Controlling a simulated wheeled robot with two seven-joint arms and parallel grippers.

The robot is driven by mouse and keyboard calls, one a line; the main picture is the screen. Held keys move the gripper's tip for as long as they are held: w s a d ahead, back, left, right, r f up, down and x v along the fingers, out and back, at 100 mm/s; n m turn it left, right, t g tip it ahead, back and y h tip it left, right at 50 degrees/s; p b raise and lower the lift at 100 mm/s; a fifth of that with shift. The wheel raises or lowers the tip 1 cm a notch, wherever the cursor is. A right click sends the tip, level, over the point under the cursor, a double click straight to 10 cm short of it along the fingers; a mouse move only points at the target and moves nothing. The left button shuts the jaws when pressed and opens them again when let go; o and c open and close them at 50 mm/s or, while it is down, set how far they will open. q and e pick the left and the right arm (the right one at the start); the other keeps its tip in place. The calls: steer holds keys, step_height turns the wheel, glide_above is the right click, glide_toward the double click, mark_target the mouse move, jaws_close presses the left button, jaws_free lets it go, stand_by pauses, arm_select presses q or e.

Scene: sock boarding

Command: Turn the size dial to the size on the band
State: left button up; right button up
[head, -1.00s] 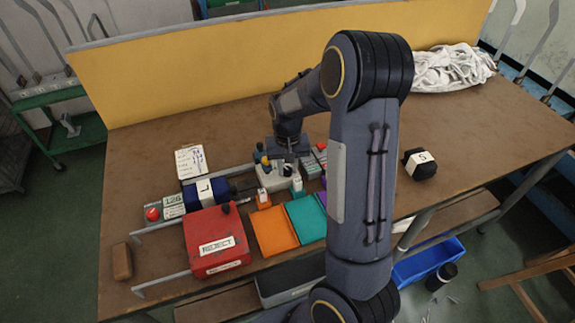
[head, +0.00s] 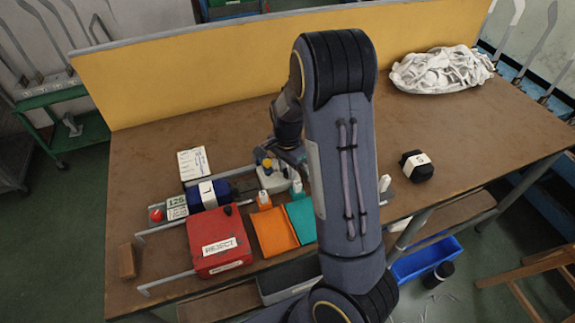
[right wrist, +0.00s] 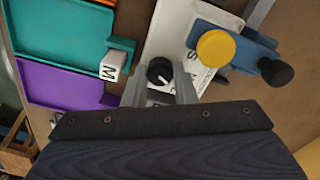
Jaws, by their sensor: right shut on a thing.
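The size dial (right wrist: 160,72) is a small black knob with a white pointer line, on a pale plate with printed letters. My right gripper (right wrist: 161,82) has its two grey fingers on either side of the dial and is shut on it. In the head view my right arm comes down over the pale device (head: 273,177), and the dial is hidden there. A dark blue sock bundle (head: 222,187) with a white band (head: 208,194) marked L lies at the left. My left gripper is not in view.
A yellow knob (right wrist: 215,48) and a black knob (right wrist: 276,72) stand near the dial. Orange (head: 274,232) and teal (head: 301,218) trays and a red REJECT box (head: 217,240) stand in front. A black bundle (head: 416,166) with a white band lies right. White socks (head: 442,70) lie behind.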

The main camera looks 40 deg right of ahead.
mark_target(287, 171)
steer(key=shift+r+m+p, duration=0.1)
steer(key=shift+m+p, duration=0.5)
steer(key=shift+m, duration=1)
steer(key=o, duration=1)
step_height(287, 171, up, 8)
steer(key=shift+f, duration=0.15)
